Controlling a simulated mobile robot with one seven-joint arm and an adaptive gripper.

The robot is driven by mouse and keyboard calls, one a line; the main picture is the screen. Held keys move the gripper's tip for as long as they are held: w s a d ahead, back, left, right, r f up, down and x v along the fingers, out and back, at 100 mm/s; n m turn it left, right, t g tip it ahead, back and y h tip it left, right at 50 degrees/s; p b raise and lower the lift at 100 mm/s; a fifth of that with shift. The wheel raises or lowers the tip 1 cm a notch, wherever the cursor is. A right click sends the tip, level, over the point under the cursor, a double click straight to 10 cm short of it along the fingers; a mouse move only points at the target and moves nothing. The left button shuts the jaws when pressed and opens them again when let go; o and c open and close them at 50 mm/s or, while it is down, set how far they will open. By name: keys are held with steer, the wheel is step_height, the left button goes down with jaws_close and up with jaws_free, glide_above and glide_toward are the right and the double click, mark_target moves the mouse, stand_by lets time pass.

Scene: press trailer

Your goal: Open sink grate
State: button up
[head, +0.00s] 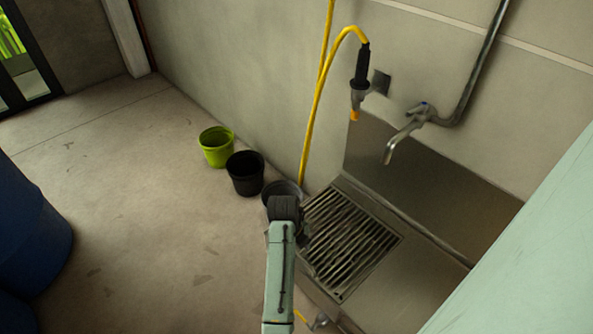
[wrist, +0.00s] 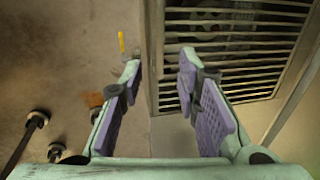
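The sink grate (head: 348,240) is a dark slatted metal panel lying flat over the basin, closed, at the left part of the steel sink (head: 400,285). In the wrist view the grate (wrist: 235,45) fills the upper right, its bars running across. My gripper (wrist: 160,65) is open and empty, its purple-padded fingers spread apart. Its right finger overlaps the near left corner of the grate in the picture, and its left finger is over the floor. I cannot tell whether a finger touches the grate. In the head view my arm hides the gripper's fingertips.
A tap (head: 405,135) and a yellow hose (head: 313,110) are above. Blue barrels (head: 30,225) stand far left. Open floor lies between.

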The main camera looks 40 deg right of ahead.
mark_target(302, 258)
steer(key=f, duration=0.2)
steer(key=d+f, duration=0.1)
steer(key=f, duration=0.5)
steer(key=shift+w+d+f, duration=0.1)
steer(key=shift+w+d, duration=0.05)
steer(key=shift+d, duration=0.15)
steer(key=shift+c, duration=0.6)
jaws_close()
